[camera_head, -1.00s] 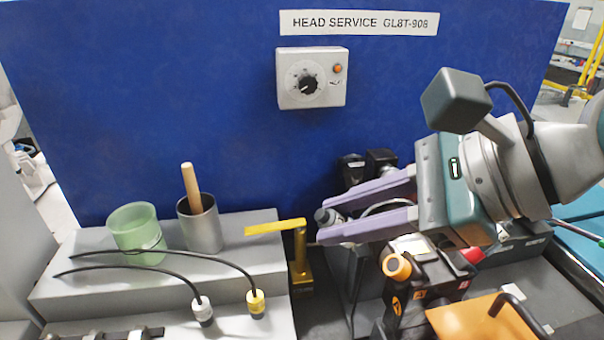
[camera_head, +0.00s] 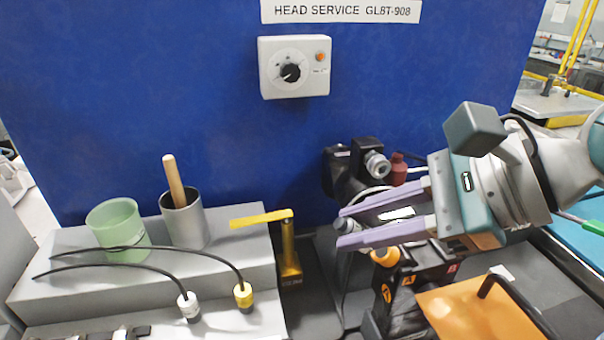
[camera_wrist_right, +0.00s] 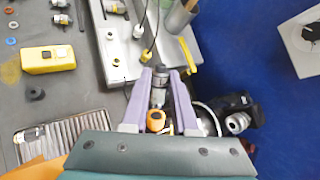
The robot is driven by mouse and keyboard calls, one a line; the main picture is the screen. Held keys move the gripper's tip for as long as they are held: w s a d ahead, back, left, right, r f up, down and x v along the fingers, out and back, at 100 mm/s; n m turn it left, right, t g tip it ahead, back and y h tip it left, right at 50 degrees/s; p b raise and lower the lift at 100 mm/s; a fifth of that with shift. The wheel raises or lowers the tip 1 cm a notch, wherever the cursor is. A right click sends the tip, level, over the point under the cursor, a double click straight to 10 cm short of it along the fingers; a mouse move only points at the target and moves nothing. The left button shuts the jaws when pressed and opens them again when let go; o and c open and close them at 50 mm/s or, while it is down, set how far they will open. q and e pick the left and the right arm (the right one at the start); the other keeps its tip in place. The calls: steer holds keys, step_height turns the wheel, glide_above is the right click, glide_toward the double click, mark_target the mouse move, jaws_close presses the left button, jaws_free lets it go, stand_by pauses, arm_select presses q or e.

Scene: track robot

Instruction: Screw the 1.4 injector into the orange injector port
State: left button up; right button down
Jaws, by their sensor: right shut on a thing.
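My right gripper (camera_head: 344,227) reaches in from the right with lilac fingers, shut on a grey, dark-topped cylindrical injector (camera_head: 347,224). In the right wrist view the injector (camera_wrist_right: 160,88) sits between the fingertips of the right gripper (camera_wrist_right: 160,75). No 1.4 marking can be read on it. The orange injector port (camera_head: 385,257) is a round ring on a black block, below and right of the fingertips. It also shows in the right wrist view (camera_wrist_right: 155,121), between the fingers, apart from the injector in the picture. My left gripper is not in view.
A yellow lever post (camera_head: 289,255) stands just left of the fingertips. A black device with a metal knob (camera_head: 375,165) stands behind. White (camera_head: 189,307) and yellow (camera_head: 243,296) cable connectors, a green cup (camera_head: 118,232) and a metal cup (camera_head: 184,222) are on the grey step.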

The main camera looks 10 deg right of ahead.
steer(key=shift+d+f, duration=0.25)
stand_by(0.5)
steer(key=shift+r, duration=0.1)
steer(key=shift+p, duration=0.45)
stand_by(0.4)
steer(key=shift+p, duration=0.35)
